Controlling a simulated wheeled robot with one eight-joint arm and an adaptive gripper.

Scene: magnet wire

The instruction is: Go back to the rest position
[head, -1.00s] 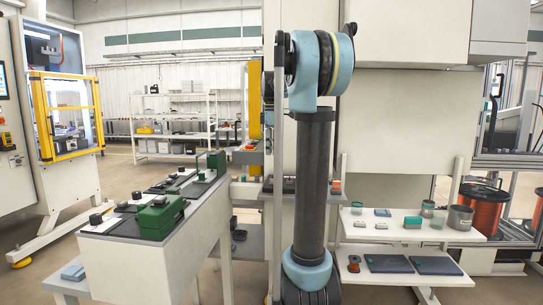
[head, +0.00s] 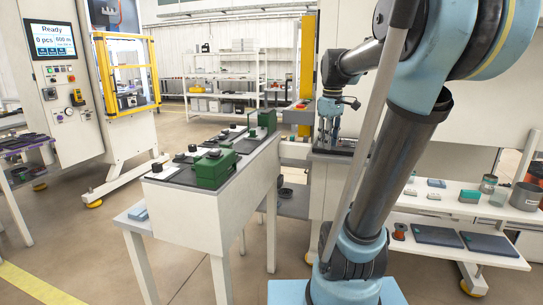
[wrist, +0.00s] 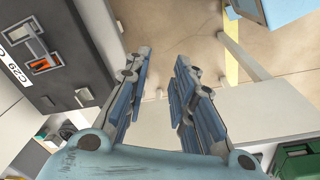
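My gripper (head: 328,133) hangs fingers-down in the head view, to the right of the long bench's far end. In the wrist view my gripper (wrist: 160,75) has its two blue-grey fingers apart, with nothing between them. A pale surface and the floor show beyond the fingers. My arm rises on the right of the head view and bends over to the left.
A narrow white bench (head: 207,220) carries green fixtures (head: 213,168) and black knobs. A dark panel (wrist: 65,65) with an orange part is close on the left in the wrist view. A machine (head: 60,75) stands left; a low shelf (head: 440,208) holds parts. Floor between is open.

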